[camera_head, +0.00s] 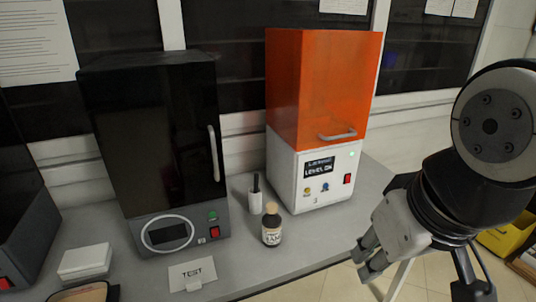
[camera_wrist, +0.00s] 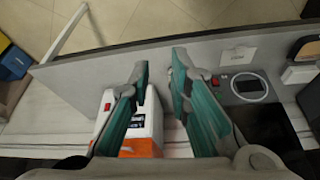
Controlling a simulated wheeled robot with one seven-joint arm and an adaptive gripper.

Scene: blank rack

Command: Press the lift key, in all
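The orange and white machine (camera_head: 325,95) stands at the back right of the bench. Its white front has a dark display (camera_head: 318,167) that seems to read "LEVEL ON", a yellow button (camera_head: 307,190), a blue button (camera_head: 325,187) and a red switch (camera_head: 347,179). Which one is the lift key I cannot tell; the labels are too small. My gripper (camera_head: 366,262) is off the bench's front edge, lower right of this panel and apart from it. In the wrist view my gripper (camera_wrist: 160,65) has its fingers apart with nothing held; the machine's white front (camera_wrist: 150,108) is partly behind one finger.
A black machine (camera_head: 155,140) with a green button (camera_head: 212,216) and red switch (camera_head: 215,232) stands left. A dark bottle (camera_head: 272,233), a white holder (camera_head: 255,200), a "TEST" card (camera_head: 192,273) and a white box (camera_head: 85,262) are on the grey bench (camera_head: 290,258). Floor lies in front.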

